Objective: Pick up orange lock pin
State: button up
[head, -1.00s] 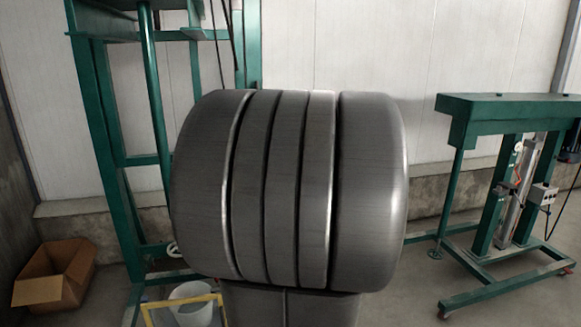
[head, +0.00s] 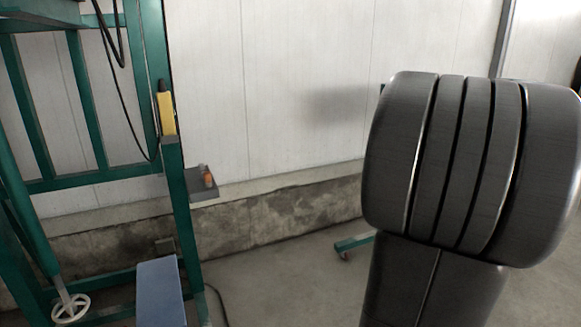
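A small orange object (head: 207,176), which looks like the orange lock pin, sits on a small grey shelf (head: 204,192) in the head view. The shelf juts out from the right side of a green post on the left. The object is small, so its exact shape and how it rests are hard to tell. My gripper is not in view. A large dark ribbed part of my own arm fills the right side of the view, well apart from the shelf.
A green steel frame (head: 90,183) stands at the left, with a yellow control box (head: 167,113), hanging black cables and a white handwheel (head: 70,308). A blue-grey panel (head: 161,290) is low in front. A concrete ledge (head: 290,222) runs behind.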

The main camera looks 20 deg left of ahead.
aim_at(207, 177)
jog(key=i+l, duration=0.1)
jog(key=i, duration=0.25)
jog(key=i+l, duration=0.1)
jog(key=i, duration=0.3)
jog(key=i+u, duration=0.2)
jog(key=u, duration=0.25)
jog(key=i+u, duration=0.2)
jog(key=u, duration=0.2)
jog(key=i+l+u, duration=0.1)
jog(key=u, duration=0.35)
jog(key=i+u, duration=0.45)
jog(key=i+l+u, duration=0.1)
jog(key=u, duration=0.35)
jog(key=i+l+u, duration=0.3)
jog(key=u, duration=0.15)
jog(key=i+l+u, duration=0.6)
jog(key=k+l, duration=0.05)
jog(key=l, duration=0.05)
